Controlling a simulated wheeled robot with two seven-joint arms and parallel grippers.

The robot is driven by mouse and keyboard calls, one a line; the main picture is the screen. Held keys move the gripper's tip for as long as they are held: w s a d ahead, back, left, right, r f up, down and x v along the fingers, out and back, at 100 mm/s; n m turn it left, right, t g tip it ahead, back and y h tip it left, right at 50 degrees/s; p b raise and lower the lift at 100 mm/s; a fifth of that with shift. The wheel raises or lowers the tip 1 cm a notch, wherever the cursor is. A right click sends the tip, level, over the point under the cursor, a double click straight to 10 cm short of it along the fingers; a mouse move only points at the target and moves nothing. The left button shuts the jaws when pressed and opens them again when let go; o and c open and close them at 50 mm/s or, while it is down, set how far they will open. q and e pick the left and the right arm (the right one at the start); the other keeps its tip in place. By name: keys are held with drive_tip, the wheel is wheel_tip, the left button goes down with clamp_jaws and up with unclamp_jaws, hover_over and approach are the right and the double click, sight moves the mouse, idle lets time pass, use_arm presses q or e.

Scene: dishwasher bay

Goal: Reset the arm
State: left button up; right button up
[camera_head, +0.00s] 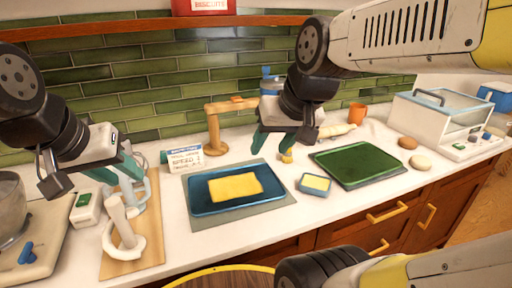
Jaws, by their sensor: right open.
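My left gripper (115,170) hangs at the left, its teal fingers over the board that holds a white mortar and pestle. The fingers overlap pale items behind them, so its opening and any contact are unclear. My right gripper (280,143) is open and empty, its teal fingers apart and pointing down. It shows above the counter, between the blue tray (207,207) and the green tray (360,163). My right arm comes in from the upper right.
A yellow slab (235,187) lies in the blue tray. The mortar (124,246) stands front left. A white appliance (446,120) stands at right.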

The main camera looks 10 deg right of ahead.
drive_tip(key=shift+s+a+f, duration=0.2)
drive_tip(key=shift+s+a, duration=0.1)
drive_tip(key=shift+s, duration=0.35)
drive_tip(key=shift+s+a+f, duration=0.2)
drive_tip(key=shift+s+a, duration=0.05)
drive_tip(key=shift+s, duration=0.4)
